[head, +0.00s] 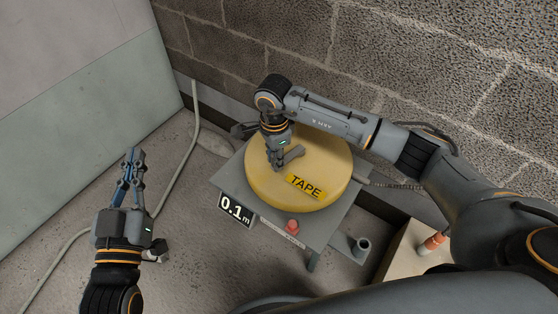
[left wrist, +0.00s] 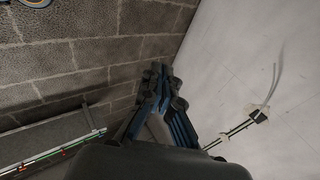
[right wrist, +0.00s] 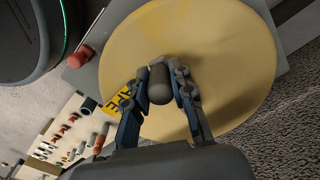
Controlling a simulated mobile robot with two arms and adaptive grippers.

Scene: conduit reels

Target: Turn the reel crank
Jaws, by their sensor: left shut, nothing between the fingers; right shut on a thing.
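The yellow reel (head: 330,165) lies flat on a grey stand (head: 235,180) and bears a "TAPE" label (head: 306,187). A grey crank (head: 292,154) sits on top of the reel. My right gripper (head: 275,165) points down over the reel and is shut on the crank's handle; in the right wrist view the dark rounded handle (right wrist: 159,84) is between the fingers (right wrist: 160,80). My left gripper (head: 134,155) is shut and empty, off to the left of the stand over the floor. It also shows shut in the left wrist view (left wrist: 157,72).
A display reading "0.1 m" (head: 236,210) and a red button (head: 292,226) are on the stand's front. A board with several small parts (right wrist: 65,135) lies nearby. A block wall (head: 440,60) stands behind. A pale conduit (head: 190,150) runs along the left floor.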

